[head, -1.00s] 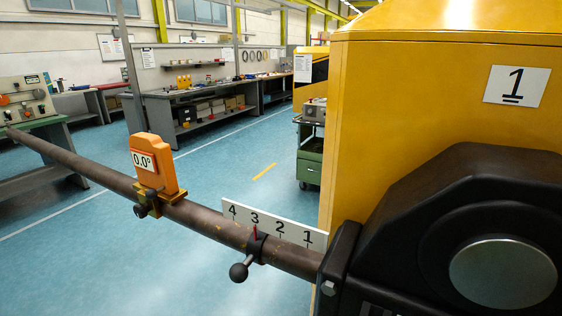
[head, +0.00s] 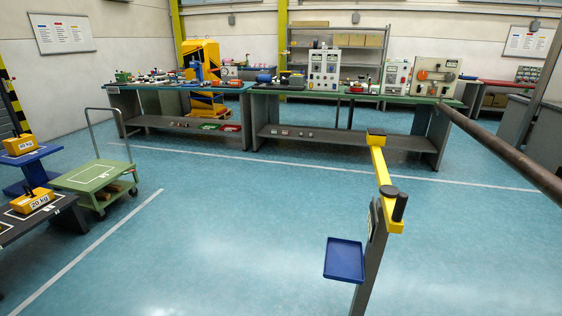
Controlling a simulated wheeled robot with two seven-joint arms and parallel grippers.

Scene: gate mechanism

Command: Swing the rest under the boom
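The rest is a yellow arm (head: 380,170) on top of a dark upright post (head: 367,275) at the lower right of the middle. It points away from me towards the workbenches and has a dark pad (head: 376,133) at its far end. A black upright handle (head: 399,207) stands at its near end. The boom (head: 515,160), a brown pipe, runs from the right edge towards the back benches. The rest lies to the left of the boom, with a gap between them in the picture. Neither of my grippers shows.
A small blue tray (head: 344,260) sits on the post's left side. A green cart (head: 97,177) and yellow weights marked 20 kg (head: 32,201) and 40 kg (head: 20,144) are at the left. Workbenches (head: 350,97) line the back. The blue floor (head: 220,220) between is clear.

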